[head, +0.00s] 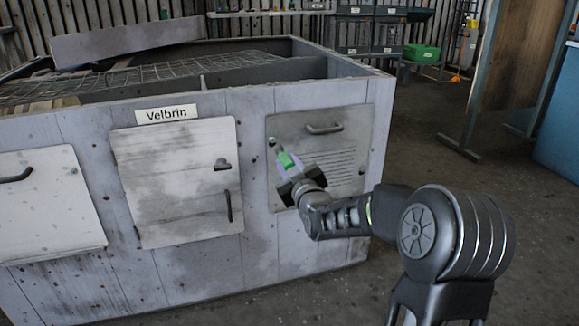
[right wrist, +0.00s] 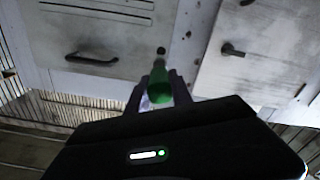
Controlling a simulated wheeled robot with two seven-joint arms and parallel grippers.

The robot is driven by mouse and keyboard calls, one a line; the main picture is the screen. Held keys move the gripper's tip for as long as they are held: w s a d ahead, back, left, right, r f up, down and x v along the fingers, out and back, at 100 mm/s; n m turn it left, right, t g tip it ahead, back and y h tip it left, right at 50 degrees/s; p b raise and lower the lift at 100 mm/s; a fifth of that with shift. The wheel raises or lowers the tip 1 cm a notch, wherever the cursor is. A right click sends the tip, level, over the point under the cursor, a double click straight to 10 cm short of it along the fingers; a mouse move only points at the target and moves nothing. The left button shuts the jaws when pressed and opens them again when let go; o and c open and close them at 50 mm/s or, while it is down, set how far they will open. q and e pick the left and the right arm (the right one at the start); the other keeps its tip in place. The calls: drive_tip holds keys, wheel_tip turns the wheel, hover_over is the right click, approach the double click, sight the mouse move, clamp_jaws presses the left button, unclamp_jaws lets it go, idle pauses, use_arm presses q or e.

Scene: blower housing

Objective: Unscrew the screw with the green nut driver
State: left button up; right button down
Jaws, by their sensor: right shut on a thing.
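The green nut driver (head: 286,160) is in my right gripper (head: 287,174), in front of the upper left corner of the grey vented panel (head: 345,145). My right gripper is shut on it. In the right wrist view the driver (right wrist: 160,84) stands between the fingers (right wrist: 157,98), its tip toward a dark round screw head (right wrist: 161,50). In the head view the screw (head: 272,142) sits at that panel corner, just up and left of the tip. I cannot tell whether tip and screw touch. My left gripper is not in view.
The panel has a handle (head: 323,129) and another fastener (head: 361,172) at its right. A white door (head: 178,190) with a latch is to its left, under a "Velbrin" label (head: 167,114). Wire mesh (head: 150,72) lies on the housing top.

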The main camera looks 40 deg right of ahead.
sight(282, 156)
drive_tip(key=x, duration=0.2)
drive_tip(key=shift+w+d+p, duration=0.15)
drive_tip(key=shift+w+p, duration=0.1)
drive_tip(key=shift+p, duration=0.1)
drive_tip(key=shift+w+d+f, duration=0.1)
drive_tip(key=shift+w, duration=0.2)
drive_tip(key=shift+w+d+b, duration=0.2)
drive_tip(key=shift+w+b, duration=0.15)
drive_tip(key=shift+w, duration=0.25)
drive_tip(key=shift+w, duration=0.25)
drive_tip(key=shift+b, duration=0.3)
drive_tip(key=shift+b, duration=0.3)
